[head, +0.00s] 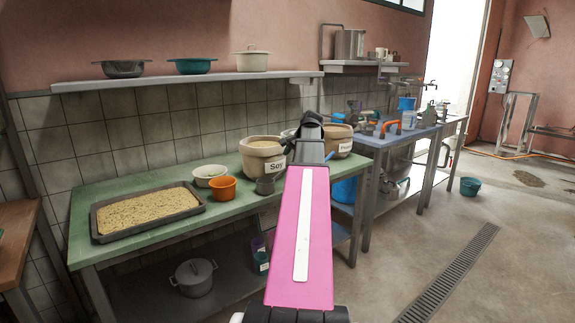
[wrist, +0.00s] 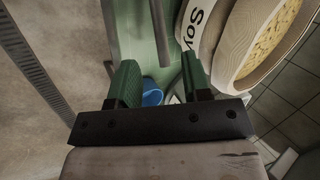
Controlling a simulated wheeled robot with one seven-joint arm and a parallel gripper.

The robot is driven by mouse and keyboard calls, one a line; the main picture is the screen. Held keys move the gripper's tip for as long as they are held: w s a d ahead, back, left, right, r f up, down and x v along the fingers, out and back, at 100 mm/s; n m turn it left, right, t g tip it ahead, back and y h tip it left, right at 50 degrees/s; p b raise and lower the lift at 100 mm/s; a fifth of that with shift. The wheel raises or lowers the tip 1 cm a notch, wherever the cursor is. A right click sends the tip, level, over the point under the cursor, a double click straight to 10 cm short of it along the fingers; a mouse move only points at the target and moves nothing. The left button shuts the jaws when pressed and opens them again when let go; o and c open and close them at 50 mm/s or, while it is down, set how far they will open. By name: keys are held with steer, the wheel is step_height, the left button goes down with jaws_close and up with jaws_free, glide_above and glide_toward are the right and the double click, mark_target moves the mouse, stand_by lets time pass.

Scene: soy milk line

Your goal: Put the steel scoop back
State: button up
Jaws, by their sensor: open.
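A small dark grey metal vessel (head: 265,185), which looks like the steel scoop, sits on the green table (head: 140,178) in front of the soy bin (head: 262,160). I cannot make out its shape fully. My gripper (head: 308,125) is up at the right end of the green table, beside the soy bin, partly hidden by my pink arm. In the wrist view my gripper (wrist: 160,78) is open, with nothing held between its green fingers. The soy bin (wrist: 208,28), holding pale yellow beans, is to the right of the fingers there.
A tray of beans (head: 148,210), a white bowl (head: 210,173) and an orange bowl (head: 222,188) stand on the green table. A second labelled bin (head: 338,138) is behind my gripper. A shelf (head: 185,80) with pots hangs above. The floor at right is mostly clear.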

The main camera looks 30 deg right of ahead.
steer(key=shift+v, duration=1.1)
steer(key=shift+s, duration=0.1)
